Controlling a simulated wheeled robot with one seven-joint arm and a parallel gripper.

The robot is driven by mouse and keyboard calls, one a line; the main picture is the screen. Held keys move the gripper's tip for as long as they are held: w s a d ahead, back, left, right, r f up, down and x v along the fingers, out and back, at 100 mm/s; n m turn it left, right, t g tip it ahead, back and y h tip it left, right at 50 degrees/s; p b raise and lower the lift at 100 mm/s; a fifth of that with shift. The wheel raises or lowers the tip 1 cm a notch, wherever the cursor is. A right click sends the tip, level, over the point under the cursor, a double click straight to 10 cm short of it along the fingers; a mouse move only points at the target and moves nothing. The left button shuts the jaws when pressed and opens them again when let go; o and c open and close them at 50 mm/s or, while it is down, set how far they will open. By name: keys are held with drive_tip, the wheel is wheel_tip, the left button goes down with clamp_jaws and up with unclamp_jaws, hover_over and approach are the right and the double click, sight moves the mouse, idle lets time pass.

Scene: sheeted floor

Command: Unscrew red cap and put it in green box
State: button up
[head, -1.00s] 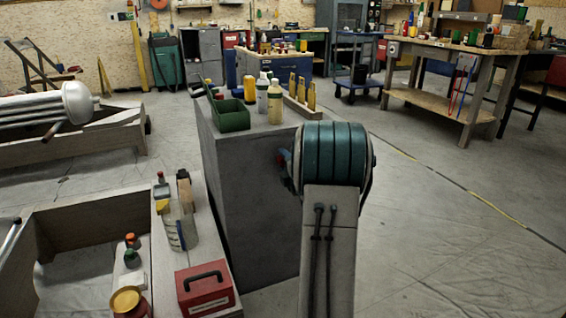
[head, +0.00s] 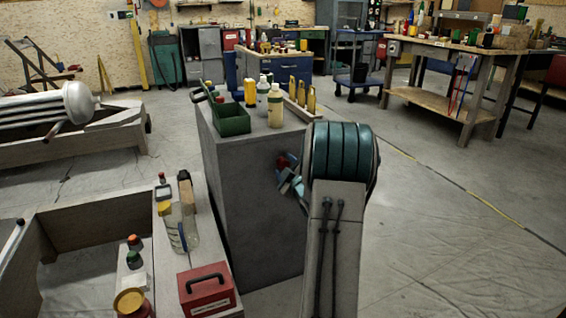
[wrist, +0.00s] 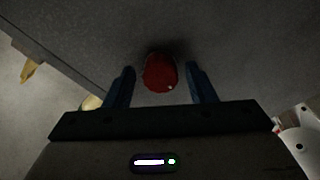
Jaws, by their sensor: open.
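The red cap (wrist: 159,73) sticks out from the dark grey side face of a tall block. In the wrist view it lies between the two blue fingers of my gripper (wrist: 160,80), with a gap on each side. In the head view the cap (head: 282,161) is small at the block's right face, and my open gripper (head: 290,180) is close to it, partly hidden by my arm. The green box (head: 232,119) stands open-topped on the block. What the cap is screwed to is hidden.
The grey block (head: 255,200) also carries bottles (head: 275,105) and a rack (head: 302,100) of yellow-handled tools. A red toolbox (head: 207,289) and more bottles stand on a wooden ledge at lower left. The floor (head: 450,240) to the right is clear.

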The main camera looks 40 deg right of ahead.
drive_tip(key=m+p, duration=0.2)
drive_tip(key=m, duration=0.3)
drive_tip(key=shift+r, duration=0.15)
drive_tip(key=m+p, duration=0.1)
drive_tip(key=m, duration=0.2)
drive_tip(key=shift+m+p, duration=0.3)
drive_tip(key=shift+m, duration=0.9)
drive_tip(key=c, duration=1)
drive_tip(key=n+b, duration=0.6)
drive_tip(key=n, duration=0.2)
drive_tip(key=shift+a, duration=0.1)
drive_tip(key=n, duration=1.1)
drive_tip(key=shift+n, duration=0.3)
